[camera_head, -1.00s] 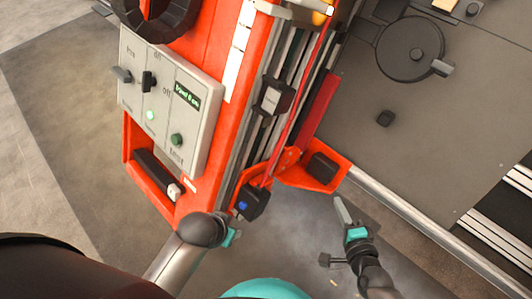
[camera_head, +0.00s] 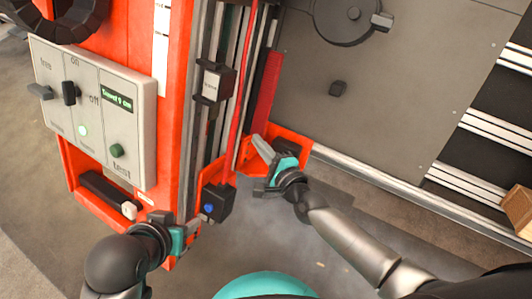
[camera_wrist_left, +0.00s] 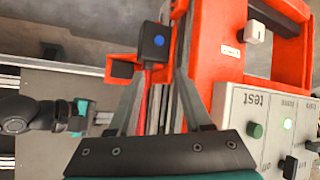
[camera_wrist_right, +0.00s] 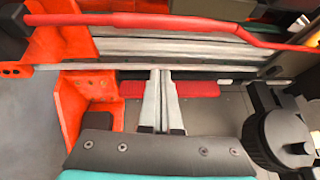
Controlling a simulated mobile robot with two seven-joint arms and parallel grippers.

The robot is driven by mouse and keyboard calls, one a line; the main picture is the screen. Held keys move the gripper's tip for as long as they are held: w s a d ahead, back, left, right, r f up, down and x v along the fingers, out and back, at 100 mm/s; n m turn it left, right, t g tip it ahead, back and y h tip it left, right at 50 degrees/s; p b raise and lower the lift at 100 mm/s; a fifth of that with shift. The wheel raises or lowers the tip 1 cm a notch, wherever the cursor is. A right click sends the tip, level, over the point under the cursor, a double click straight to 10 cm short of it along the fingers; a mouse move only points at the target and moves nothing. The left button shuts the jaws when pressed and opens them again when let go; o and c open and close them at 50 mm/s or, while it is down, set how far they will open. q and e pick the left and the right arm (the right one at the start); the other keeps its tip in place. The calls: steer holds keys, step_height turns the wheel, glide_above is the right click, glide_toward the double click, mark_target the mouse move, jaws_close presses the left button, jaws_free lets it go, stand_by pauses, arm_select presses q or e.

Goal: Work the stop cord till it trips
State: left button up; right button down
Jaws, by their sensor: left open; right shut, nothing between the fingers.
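The stop cord (camera_head: 240,85), a thin red line, runs along the grey rails beside the orange post in the head view. It crosses the top of the right wrist view (camera_wrist_right: 150,20), bending at the right. My right gripper (camera_head: 260,146) is shut and empty by the orange bracket (camera_head: 290,137). In the right wrist view its fingertips (camera_wrist_right: 161,72) lie below the cord in the picture; contact cannot be told. My left gripper (camera_head: 196,226) is open, low beside the post. In the left wrist view its fingers (camera_wrist_left: 158,78) spread below a black block with a blue dot (camera_wrist_left: 153,42).
A grey control panel (camera_head: 125,140) with switches, a lit green lamp and a small green display is on the post. A sliding block (camera_head: 213,82) sits on the rails. A dark round disc (camera_head: 345,18) stands on the grey deck to the right.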

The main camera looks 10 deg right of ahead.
mark_target(229, 151)
arm_select(q)
steer(key=shift+s+a+r+g+p, duration=0.3)
steer(key=shift+s+a+g+p, duration=0.15)
steer(key=shift+s+a+g, duration=0.25)
arm_select(e)
steer(key=shift+w+a+r, duration=0.1)
steer(key=shift+a+r, duration=0.15)
steer(key=shift+a, duration=0.4)
steer(key=shift+a+r, duration=0.2)
steer(key=shift+a, duration=0.45)
steer(key=shift+w+a+r, duration=0.1)
steer(key=shift+a+r, duration=0.15)
steer(key=shift+a, duration=0.4)
arm_select(q)
steer(key=shift+s, duration=0.1)
arm_select(e)
steer(key=shift+s, duration=0.1)
